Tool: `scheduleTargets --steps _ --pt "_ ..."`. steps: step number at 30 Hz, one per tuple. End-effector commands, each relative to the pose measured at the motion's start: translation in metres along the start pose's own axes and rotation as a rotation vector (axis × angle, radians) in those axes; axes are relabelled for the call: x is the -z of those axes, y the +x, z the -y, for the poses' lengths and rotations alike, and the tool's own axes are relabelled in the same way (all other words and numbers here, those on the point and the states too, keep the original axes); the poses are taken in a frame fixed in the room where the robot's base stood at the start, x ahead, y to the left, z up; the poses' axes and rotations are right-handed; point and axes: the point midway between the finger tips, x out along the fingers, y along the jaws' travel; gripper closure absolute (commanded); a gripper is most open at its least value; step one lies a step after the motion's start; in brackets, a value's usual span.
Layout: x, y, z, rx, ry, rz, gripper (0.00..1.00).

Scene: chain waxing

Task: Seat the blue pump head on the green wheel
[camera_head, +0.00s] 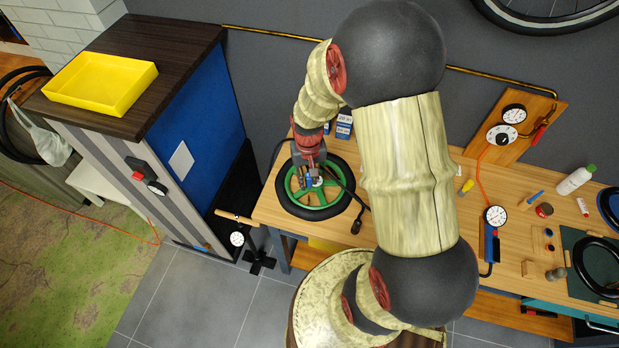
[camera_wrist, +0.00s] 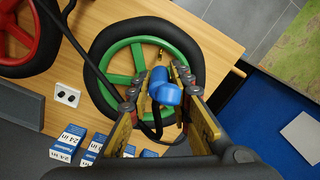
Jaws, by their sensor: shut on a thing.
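The green wheel (camera_wrist: 186,43), a green rim with spokes inside a black tyre, lies flat on the wooden bench in the wrist view. In the head view the green wheel (camera_head: 291,193) is at the bench's left end, under my arm. The blue pump head (camera_wrist: 167,92) is between the fingers of my gripper (camera_wrist: 158,90), which is shut on it. A dark hose runs below the pump head. My gripper (camera_head: 309,178) is over the middle of the wheel in the head view. I cannot tell whether the pump head touches the wheel or its valve.
A red wheel (camera_wrist: 40,40) lies beside the green one. Several blue-and-white boxes (camera_wrist: 68,140) and a white socket plate (camera_wrist: 66,95) are near the tyre. A hand pump with a round gauge (camera_head: 495,216) stands farther right on the bench.

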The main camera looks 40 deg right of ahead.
Motion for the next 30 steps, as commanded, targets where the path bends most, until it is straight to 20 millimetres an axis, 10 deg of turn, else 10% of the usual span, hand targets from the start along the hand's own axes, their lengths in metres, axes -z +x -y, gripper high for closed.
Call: scheduleTargets --steps 30 --pt "0.0 0.064 0.0 0.0 0.001 -0.001 1.0"
